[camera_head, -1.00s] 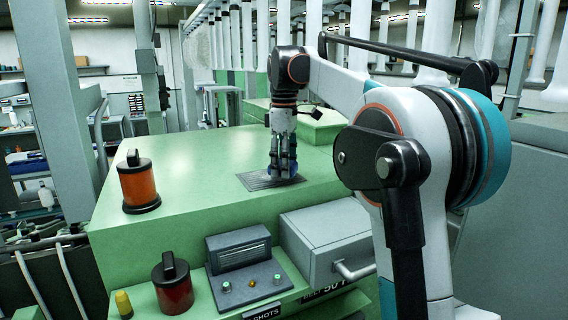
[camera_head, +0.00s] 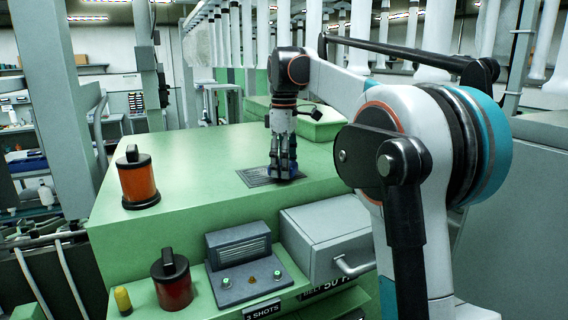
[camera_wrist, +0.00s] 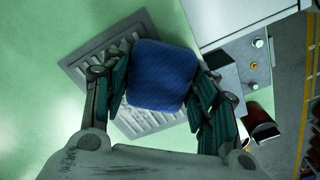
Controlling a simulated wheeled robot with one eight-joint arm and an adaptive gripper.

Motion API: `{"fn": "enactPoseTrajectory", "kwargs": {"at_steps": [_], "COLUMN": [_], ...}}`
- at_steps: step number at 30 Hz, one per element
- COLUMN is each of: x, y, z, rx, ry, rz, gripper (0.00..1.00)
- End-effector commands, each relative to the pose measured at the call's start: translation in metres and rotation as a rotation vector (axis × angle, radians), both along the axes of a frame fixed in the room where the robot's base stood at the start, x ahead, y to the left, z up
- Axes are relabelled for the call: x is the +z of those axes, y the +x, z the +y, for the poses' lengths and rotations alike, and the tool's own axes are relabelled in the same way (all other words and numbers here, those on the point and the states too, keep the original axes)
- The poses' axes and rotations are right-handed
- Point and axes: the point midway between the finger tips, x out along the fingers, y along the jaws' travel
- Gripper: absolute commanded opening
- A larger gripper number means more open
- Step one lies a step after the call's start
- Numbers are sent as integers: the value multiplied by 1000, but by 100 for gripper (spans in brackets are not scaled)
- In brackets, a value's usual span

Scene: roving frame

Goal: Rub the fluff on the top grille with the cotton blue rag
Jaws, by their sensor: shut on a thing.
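My gripper (camera_wrist: 163,92) points down over the top grille and is shut on the blue rag (camera_wrist: 162,75), a folded blue pad between its fingers. The grille (camera_wrist: 88,66) is a grey slatted plate set in the green machine top; the rag hides part of it. In the head view my gripper (camera_head: 284,165) is at the right part of the grille (camera_head: 254,178), with the rag low at or just above the slats. I cannot tell whether the rag touches them.
An orange canister (camera_head: 138,181) stands on the left of the green top (camera_head: 200,160). Below are a red canister (camera_head: 172,284), a grey control box (camera_head: 240,262) with buttons, and a grey drawer (camera_head: 330,240) with a handle. The green top between canister and grille is clear.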

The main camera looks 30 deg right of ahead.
Motion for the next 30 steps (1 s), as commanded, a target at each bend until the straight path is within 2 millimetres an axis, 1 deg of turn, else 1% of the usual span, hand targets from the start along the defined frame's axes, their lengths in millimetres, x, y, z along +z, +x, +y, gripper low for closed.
{"fn": "enactPoseTrajectory", "kwargs": {"at_steps": [18,22,26,30], "x": [-12,-12,-10,-9], "y": [0,0,5,15], "z": [0,0,0,0], "rx": [0,0,0,0], "ry": [0,0,0,0], "rz": [0,0,0,0], "gripper": [35,35,35,35]}}
